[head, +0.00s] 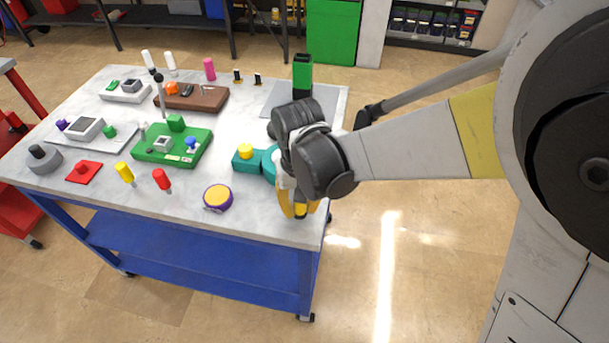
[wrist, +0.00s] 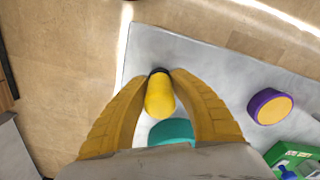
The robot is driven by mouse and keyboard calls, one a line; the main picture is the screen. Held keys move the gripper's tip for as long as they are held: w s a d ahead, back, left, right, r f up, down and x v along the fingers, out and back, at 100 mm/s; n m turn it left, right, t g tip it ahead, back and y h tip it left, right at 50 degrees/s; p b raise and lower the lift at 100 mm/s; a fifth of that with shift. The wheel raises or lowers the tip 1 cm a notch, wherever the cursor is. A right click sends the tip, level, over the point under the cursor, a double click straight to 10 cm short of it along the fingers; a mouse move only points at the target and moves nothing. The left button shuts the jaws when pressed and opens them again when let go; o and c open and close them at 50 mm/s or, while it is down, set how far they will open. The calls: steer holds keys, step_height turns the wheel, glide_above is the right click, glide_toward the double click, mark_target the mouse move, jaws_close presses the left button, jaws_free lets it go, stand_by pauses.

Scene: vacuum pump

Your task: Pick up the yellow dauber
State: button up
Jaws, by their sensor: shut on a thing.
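My gripper (head: 299,208) is at the near right corner of the table, its yellow fingers pointing down. In the wrist view my gripper (wrist: 161,75) has its fingertips closed around the dark end of the yellow dauber (wrist: 160,98), a yellow cylinder. The dauber is mostly hidden by the fingers in the head view. I cannot tell whether it touches the tabletop. A teal block (head: 248,164) with a yellow knob stands just left of my gripper; teal also shows in the wrist view (wrist: 172,131).
The marble-topped table (head: 275,222) has a blue frame. A purple and yellow round piece (head: 218,198) lies left of my gripper. A red peg (head: 162,179), another yellow peg (head: 125,172) and a green tray (head: 155,158) are farther left. A green-and-black block (head: 302,75) stands behind.

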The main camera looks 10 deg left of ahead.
steer(key=r, duration=0.1)
steer(key=r+p, duration=0.1)
steer(key=r, duration=0.1)
steer(key=shift+d+r, duration=0.2)
steer(key=shift+d, duration=0.15)
steer(key=s+d+r+p, duration=0.1)
steer(key=d+r+p, duration=0.2)
steer(key=d+r, duration=0.3)
steer(key=d, duration=0.5)
steer(key=shift+p, duration=0.35)
